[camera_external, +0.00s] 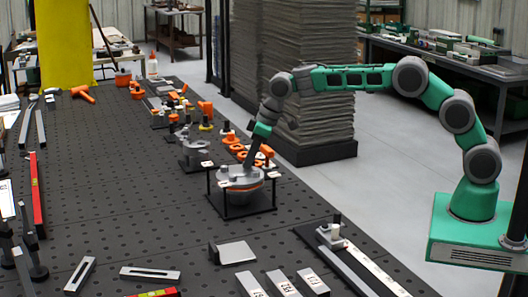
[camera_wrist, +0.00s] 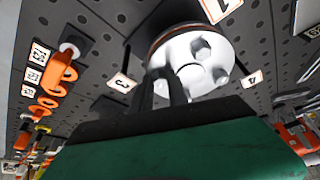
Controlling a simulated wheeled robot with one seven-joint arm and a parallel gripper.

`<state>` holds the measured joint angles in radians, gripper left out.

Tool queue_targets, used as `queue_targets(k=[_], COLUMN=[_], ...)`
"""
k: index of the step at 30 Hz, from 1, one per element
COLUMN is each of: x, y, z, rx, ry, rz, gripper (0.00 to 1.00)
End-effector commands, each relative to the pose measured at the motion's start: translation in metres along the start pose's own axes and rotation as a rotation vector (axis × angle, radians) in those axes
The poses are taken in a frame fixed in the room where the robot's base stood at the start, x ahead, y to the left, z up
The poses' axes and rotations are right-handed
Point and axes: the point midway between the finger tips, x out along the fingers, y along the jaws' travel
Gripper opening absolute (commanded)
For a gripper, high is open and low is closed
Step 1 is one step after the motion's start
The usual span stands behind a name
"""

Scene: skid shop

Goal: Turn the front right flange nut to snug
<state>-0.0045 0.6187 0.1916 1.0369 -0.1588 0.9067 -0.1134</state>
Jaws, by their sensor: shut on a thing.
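A round pale grey flange (camera_external: 228,176) with an orange-brown ring under it sits on a black stand on the dark bench. In the wrist view the flange (camera_wrist: 186,52) shows round holes or nuts on its face. My gripper (camera_external: 248,166) comes down at the flange's far edge. In the wrist view the dark fingers of my gripper (camera_wrist: 166,86) are close together against the flange's near rim. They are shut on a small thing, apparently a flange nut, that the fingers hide. Its turn and tightness cannot be seen.
Number plates stand around the flange, such as plate 3 (camera_wrist: 122,84) and plate 1 (camera_wrist: 220,6). Orange parts (camera_external: 240,150) lie close behind the stand. A flat grey bracket (camera_external: 236,253) and several labelled bars lie in front. The bench's left middle is clear.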

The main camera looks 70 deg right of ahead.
Motion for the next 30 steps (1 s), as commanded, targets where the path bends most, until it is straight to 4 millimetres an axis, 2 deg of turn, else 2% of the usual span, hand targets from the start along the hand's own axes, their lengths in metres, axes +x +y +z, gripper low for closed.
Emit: queue_targets(k=[11, 30], x=[0.0006, -0.0002], y=[-0.0018, -0.0065], z=[0.0002, -0.0015], rx=[0.079, 0.437], ry=[0.0, -0.002], rz=[0.033, 0.181], gripper=[0.0, 0.0])
